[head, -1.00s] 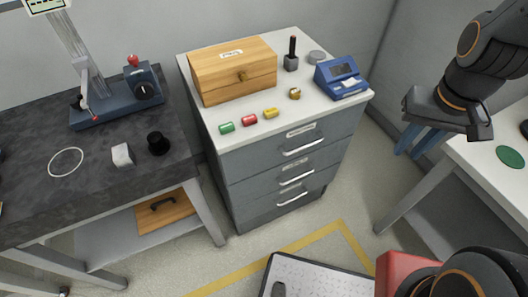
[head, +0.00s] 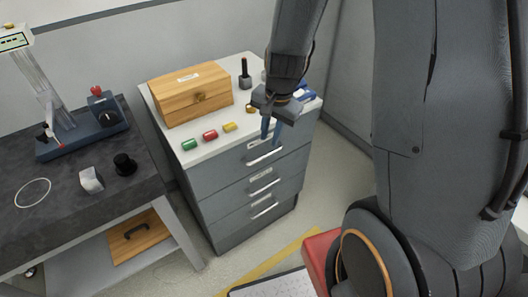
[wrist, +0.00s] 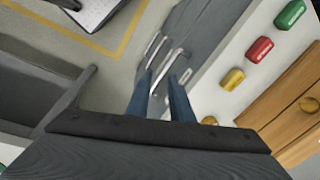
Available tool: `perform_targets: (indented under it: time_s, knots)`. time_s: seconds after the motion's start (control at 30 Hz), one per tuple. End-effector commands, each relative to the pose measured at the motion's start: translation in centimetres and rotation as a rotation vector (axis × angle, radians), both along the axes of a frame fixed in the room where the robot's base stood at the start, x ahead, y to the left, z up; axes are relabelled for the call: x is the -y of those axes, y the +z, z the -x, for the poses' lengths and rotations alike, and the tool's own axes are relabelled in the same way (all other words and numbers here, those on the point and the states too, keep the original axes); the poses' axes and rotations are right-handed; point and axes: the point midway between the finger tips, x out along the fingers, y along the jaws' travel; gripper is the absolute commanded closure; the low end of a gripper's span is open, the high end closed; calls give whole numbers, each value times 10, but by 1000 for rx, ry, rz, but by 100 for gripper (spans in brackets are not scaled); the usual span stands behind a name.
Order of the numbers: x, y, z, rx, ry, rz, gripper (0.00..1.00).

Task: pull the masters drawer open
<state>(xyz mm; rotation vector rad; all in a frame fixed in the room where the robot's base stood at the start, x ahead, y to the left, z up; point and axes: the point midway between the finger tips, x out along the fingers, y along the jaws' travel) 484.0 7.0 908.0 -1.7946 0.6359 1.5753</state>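A grey cabinet (head: 205,185) has three closed drawers with pale bar handles and small labels too blurred to read, so I cannot tell which is the masters drawer. The top drawer's handle (head: 264,156) lies just below my gripper (head: 269,137) in the head view. In the wrist view the two blue fingers of my gripper (wrist: 160,80) are apart and empty, pointing at the drawer fronts. The top handle (wrist: 168,68) shows beyond and between the fingertips, with no clear contact. Another handle (wrist: 154,46) shows farther off.
A dark workbench (head: 75,185) stands left. Floor before the cabinet is clear near the drawers.

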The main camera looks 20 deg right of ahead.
Motion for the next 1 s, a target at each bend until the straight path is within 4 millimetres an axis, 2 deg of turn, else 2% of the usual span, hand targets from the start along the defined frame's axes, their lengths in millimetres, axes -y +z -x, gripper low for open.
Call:
perform_targets:
  time_s: [0.03, 0.1, 0.3, 0.47, 0.8, 1.0]
  knots:
    - [1, -15, -10, -6, -89, -15, 80]
    - [3, -30, -22, -7, -200, -33, 80]
    - [6, -55, -41, -6, -383, -62, 80]
    - [6, -70, -45, -8, -412, -66, 80]
    - [3, -120, -54, -8, -408, -65, 80]
    - [2, -133, -57, -6, -407, -65, 80]
